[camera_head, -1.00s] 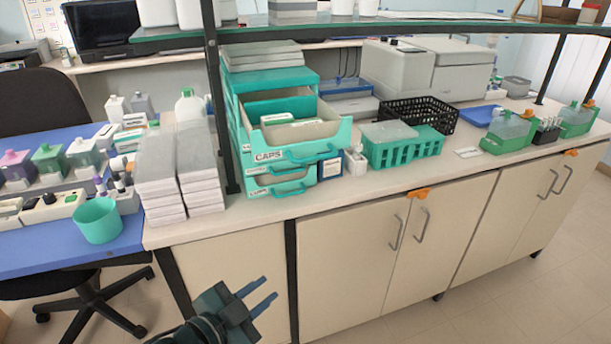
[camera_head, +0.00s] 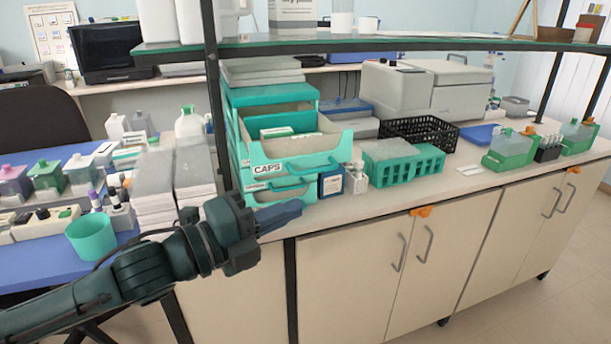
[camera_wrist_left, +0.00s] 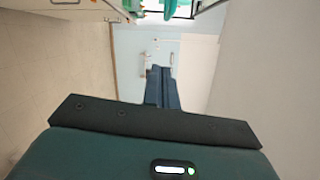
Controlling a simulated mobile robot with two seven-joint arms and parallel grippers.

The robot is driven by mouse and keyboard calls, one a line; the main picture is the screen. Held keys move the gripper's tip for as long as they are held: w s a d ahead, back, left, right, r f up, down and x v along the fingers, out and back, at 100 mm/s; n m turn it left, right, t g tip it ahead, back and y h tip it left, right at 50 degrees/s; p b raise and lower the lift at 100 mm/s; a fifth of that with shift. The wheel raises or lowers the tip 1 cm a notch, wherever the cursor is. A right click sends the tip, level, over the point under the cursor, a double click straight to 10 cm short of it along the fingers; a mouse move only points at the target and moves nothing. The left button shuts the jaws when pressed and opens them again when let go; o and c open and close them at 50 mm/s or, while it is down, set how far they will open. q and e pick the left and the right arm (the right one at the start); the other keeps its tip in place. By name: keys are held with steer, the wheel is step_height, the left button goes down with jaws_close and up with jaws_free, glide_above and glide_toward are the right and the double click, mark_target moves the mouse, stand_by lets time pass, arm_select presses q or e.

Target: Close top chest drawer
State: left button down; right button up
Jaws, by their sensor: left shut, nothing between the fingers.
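The teal drawer chest (camera_head: 232,152) stands on the bench in the head view. Its top drawer (camera_head: 301,163), labelled CAPS, is pulled out toward me, with boxes showing inside. A teal handle is on its front. My left gripper (camera_head: 288,212) comes in from the left, in front of the chest's lower drawers and below the top drawer. Its fingers are together and empty; they also show in the left wrist view (camera_wrist_left: 162,86). Whether the fingers touch a lower drawer cannot be told. The gripper hides part of the lower drawers. My right gripper is not in view.
Grey stacks of slides (camera_head: 180,180) stand left of the chest. A dark blue box (camera_head: 331,181) and a teal rack (camera_head: 402,168) stand to its right. A shelf post (camera_head: 213,90) rises beside the chest, and a glass shelf (camera_head: 330,45) runs above. The floor in front is clear.

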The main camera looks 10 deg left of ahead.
arm_select(q)
steer(key=w+d+p, duration=0.1)
steer(key=w, duration=0.6)
steer(key=shift+w+d+r+p, duration=0.15)
steer(key=shift+d+r+p, duration=0.2)
steer(key=shift+r+p, duration=0.1)
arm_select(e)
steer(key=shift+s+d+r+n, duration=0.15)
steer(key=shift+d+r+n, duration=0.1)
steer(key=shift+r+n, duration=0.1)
